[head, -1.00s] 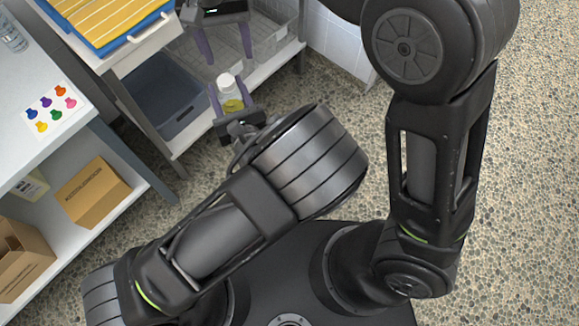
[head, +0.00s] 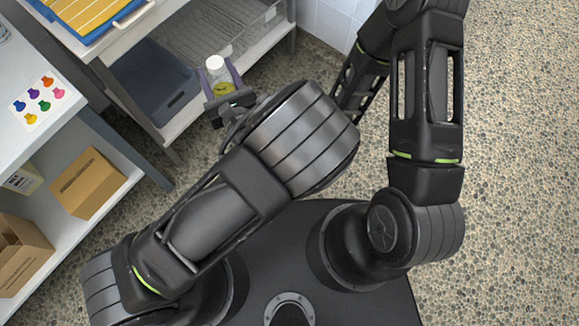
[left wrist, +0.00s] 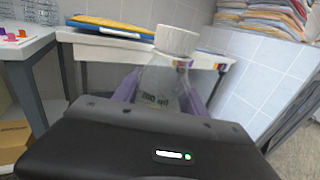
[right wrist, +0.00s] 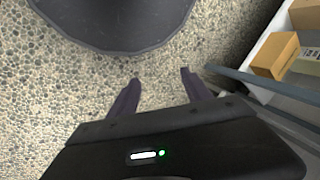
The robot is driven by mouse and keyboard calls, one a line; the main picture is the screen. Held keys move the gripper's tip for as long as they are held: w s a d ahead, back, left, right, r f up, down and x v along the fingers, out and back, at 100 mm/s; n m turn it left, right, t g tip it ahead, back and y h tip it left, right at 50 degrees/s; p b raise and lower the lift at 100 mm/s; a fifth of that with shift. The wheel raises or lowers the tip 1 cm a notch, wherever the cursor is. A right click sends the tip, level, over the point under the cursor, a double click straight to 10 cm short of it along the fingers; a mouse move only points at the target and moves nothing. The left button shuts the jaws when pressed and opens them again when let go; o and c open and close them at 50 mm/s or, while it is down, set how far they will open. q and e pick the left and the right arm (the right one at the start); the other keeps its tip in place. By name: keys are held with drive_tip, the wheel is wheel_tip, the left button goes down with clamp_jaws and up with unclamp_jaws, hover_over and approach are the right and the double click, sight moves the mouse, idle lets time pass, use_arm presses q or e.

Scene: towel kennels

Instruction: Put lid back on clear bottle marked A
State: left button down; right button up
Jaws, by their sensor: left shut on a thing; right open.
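A clear bottle (head: 224,84) with something yellow in its lower part is held upright or nearly so in my left gripper (head: 221,78). A white lid (head: 214,62) sits on its mouth. In the left wrist view the bottle (left wrist: 160,84) shows dark lettering that I cannot read as an A, and the lid (left wrist: 177,40) looks seated on top. Whether it is tight cannot be told. The left fingers are shut around the bottle's sides. My right gripper (right wrist: 160,76) is open and empty, pointing at the floor; the head view does not show it.
A steel table with a yellow towel tray (head: 85,10) stands at top left, with a grey-blue bin (head: 152,80) and a wire basket (head: 240,20) below. Floor at right is clear.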

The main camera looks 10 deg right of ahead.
idle(0.3)
use_arm(q)
drive_tip(key=s+a+r+n+g+y, duration=0.2)
drive_tip(key=a+n+g+y, duration=0.4)
drive_tip(key=a, duration=0.9)
drive_tip(key=n+y, duration=0.2)
drive_tip(key=y, duration=0.2)
drive_tip(key=shift+a+g, duration=0.25)
drive_tip(key=shift+g, duration=0.05)
